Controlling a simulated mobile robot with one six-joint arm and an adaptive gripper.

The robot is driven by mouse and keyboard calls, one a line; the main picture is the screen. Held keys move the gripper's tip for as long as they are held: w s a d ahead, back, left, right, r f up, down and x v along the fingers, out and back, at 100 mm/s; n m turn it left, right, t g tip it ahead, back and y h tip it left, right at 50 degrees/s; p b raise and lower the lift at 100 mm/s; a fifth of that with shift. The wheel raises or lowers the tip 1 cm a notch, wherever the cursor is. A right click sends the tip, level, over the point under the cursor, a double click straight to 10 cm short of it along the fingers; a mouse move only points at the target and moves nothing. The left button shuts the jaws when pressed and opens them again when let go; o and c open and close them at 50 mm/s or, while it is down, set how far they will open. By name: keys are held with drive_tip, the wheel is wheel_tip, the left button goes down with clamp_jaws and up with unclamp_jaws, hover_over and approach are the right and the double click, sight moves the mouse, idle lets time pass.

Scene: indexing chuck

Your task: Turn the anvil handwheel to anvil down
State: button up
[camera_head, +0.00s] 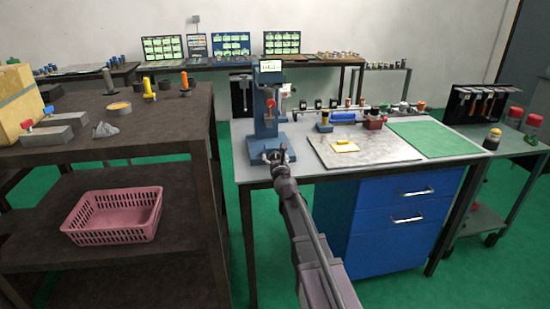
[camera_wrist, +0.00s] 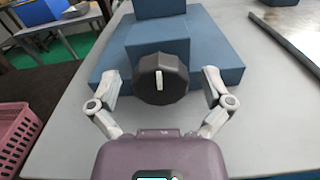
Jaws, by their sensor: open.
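The anvil handwheel (camera_wrist: 163,84) is a dark round knob with a white pointer mark standing nearly upright. It sits on the front of the blue base of a bench device (camera_wrist: 157,43). In the head view this device (camera_head: 267,112) is a blue upright stand with a small display on top, at the left end of the grey bench; my gripper hides the handwheel there. My gripper (camera_wrist: 159,92) is open, with one finger on each side of the handwheel and a visible gap on both sides. It also shows in the head view (camera_head: 276,154) at the front of the stand.
A grey plate (camera_head: 365,155) with a yellow block lies to the right on the bench, beside a green mat (camera_head: 435,139). A dark shelf (camera_head: 100,180) with a pink basket (camera_head: 113,215) stands at left. Bare bench top surrounds the device's base.

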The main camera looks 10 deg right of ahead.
drive_tip(key=shift+w, duration=0.15)
drive_tip(key=c, duration=1.1)
drive_tip(key=shift+n, duration=0.4)
